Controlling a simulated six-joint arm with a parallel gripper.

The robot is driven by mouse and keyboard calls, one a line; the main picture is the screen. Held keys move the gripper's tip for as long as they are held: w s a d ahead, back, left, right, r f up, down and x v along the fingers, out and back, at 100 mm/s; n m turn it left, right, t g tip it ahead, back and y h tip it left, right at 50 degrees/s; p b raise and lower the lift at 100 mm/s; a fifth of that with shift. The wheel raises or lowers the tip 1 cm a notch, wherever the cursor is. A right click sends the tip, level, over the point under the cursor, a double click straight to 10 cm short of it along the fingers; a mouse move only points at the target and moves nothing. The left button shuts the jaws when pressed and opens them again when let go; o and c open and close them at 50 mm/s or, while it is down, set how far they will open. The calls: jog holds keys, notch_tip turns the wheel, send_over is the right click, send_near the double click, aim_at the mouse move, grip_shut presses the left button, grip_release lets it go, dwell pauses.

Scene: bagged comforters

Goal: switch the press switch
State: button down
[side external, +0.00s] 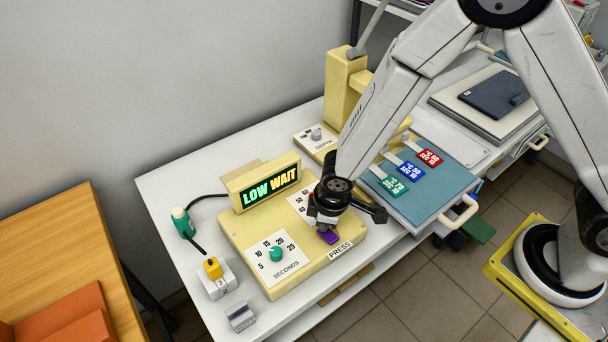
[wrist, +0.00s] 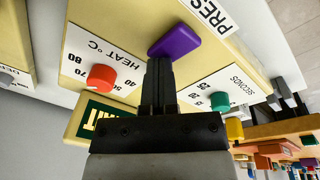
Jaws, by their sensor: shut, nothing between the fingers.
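The press switch is a purple lever (side external: 329,238) on the cream control box (side external: 316,277), beside the PRESS label (side external: 340,250). It also shows in the wrist view (wrist: 175,41). My gripper (side external: 325,226) is shut and empty, pointing down at the switch. In the wrist view its fingertips (wrist: 160,62) meet the purple lever's edge; whether they press on it I cannot tell. The gripper partly hides the lever in the side view.
A teal SECONDS knob (side external: 276,254) and a red HEAT knob (wrist: 101,78) flank the switch. A yellow switch on a white block (side external: 214,270) stands left of the box. Coloured tags (side external: 411,172) lie on a blue-grey platen at right, near the arm.

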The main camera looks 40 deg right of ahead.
jog(key=shift+s+r, duration=0.2)
jog(key=shift+r, duration=1.05)
jog(key=shift+s+r, duration=0.15)
jog(key=shift+r, duration=1.05)
jog(key=shift+s+r, duration=0.55)
jog(key=shift+r, duration=3.3)
jog(key=s+d+r+m, duration=0.1)
jog(key=d+m, duration=0.3)
jog(key=d, duration=0.4)
jog(key=s+d+r+m+t, duration=0.1)
jog(key=s+d+m, duration=0.3)
jog(key=d, duration=0.5)
jog(key=shift+m, duration=0.5)
